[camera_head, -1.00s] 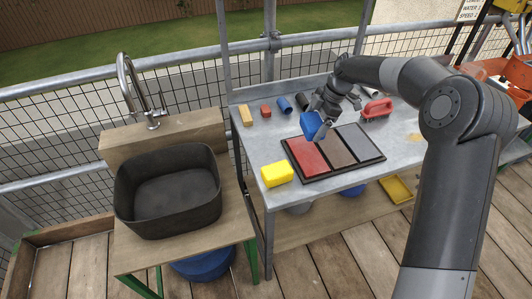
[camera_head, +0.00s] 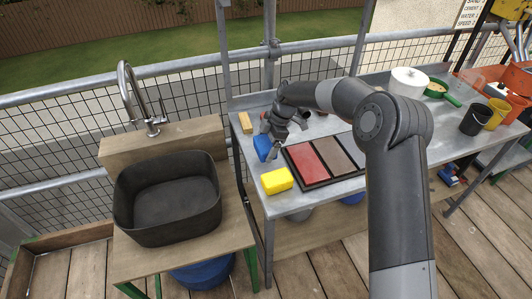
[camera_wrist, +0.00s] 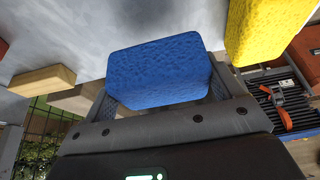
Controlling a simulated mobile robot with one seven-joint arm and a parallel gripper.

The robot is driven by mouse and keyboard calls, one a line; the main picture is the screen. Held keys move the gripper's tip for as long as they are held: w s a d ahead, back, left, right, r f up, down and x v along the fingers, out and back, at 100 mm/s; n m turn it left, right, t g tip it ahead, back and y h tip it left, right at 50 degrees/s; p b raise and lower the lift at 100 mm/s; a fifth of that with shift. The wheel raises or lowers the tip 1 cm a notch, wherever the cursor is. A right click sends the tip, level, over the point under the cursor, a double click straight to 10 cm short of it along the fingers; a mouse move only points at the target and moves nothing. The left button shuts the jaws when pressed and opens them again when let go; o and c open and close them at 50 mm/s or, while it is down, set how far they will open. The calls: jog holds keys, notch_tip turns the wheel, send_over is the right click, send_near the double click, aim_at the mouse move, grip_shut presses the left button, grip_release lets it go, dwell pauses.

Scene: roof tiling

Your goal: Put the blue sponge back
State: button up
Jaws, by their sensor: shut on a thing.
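The blue sponge (camera_head: 263,147) is at the left part of the grey metal table, between the yellow sponge and the wooden block. My gripper (camera_head: 274,146) is shut on it. In the wrist view the blue sponge (camera_wrist: 158,72) sits between the two fingers of my gripper (camera_wrist: 165,95). I cannot tell whether it touches the table top. The yellow sponge (camera_head: 277,181) lies at the table's front left corner, apart from the blue one; it also shows at the right of the wrist view (camera_wrist: 268,30).
A black-framed tray with red, brown and grey panels (camera_head: 313,163) lies right of my gripper. A wooden block (camera_head: 245,122) lies behind the blue sponge. A dark basin (camera_head: 168,199) stands on a wooden bench at left. Buckets (camera_head: 476,119) stand at far right.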

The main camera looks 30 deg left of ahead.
jog(key=shift+f, duration=1.85)
jog(key=shift+f, duration=0.1)
jog(key=o, duration=0.9)
jog(key=shift+c, duration=0.2)
jog(key=v, duration=1.2)
